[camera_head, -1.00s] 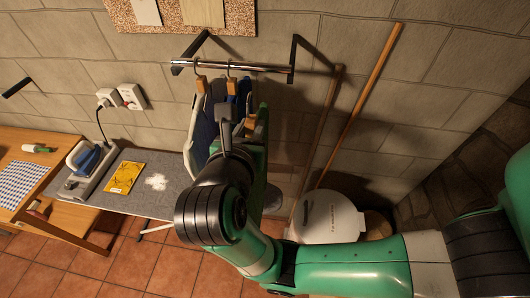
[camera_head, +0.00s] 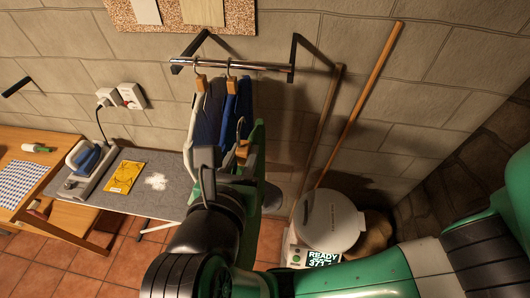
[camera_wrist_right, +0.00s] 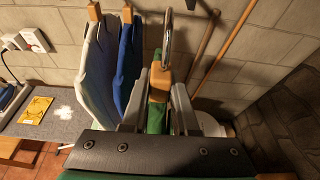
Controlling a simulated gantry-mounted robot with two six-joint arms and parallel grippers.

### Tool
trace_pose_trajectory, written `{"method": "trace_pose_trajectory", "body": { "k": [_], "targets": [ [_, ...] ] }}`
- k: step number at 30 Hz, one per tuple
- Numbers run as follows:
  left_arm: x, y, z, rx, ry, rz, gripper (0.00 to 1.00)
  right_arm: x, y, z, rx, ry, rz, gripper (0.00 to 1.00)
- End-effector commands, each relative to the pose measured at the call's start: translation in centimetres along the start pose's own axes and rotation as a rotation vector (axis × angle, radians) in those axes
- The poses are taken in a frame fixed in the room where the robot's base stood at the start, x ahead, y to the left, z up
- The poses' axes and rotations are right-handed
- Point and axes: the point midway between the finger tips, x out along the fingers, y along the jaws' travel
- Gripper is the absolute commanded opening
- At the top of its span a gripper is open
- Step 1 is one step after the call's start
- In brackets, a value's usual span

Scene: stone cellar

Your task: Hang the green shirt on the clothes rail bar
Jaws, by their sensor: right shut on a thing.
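The clothes rail bar (camera_head: 262,67) is a metal bar on two dark wall brackets in the head view. My right gripper (camera_head: 236,163) is shut on the wooden neck of a hanger (camera_head: 242,151); the wrist view shows the fingers (camera_wrist_right: 158,92) closed around this neck (camera_wrist_right: 160,80). The green shirt (camera_head: 257,150) hangs from this hanger, seen edge-on and partly hidden by my gripper; a strip of it shows in the wrist view (camera_wrist_right: 156,118). The hanger's metal hook (camera_wrist_right: 168,38) points up, below and apart from the bar in the head view. My left gripper is not in view.
A white garment (camera_head: 194,125) and a blue one (camera_head: 236,105) hang at the bar's left half; its right half is clear. Two poles (camera_head: 360,100) lean on the wall. A white round-lidded thing (camera_head: 331,220) stands below. An ironing board (camera_head: 175,170) is at left.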

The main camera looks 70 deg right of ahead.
Motion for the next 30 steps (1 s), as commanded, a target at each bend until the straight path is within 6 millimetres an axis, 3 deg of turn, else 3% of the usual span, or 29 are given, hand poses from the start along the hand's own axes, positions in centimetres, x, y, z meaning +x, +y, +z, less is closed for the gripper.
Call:
{"method": "trace_pose_trajectory", "body": {
  "k": [15,24,30],
  "targets": [
    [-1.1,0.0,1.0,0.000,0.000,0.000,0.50,-5.7,0.1,-2.2,0.001,-0.001,0.003,0.00],
    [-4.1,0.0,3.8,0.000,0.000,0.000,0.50,-7.2,0.2,-3.3,0.003,-0.003,0.002,0.00],
    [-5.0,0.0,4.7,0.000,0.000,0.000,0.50,-8.2,0.0,-3.2,0.001,-0.002,0.000,0.00]
  ]
}}
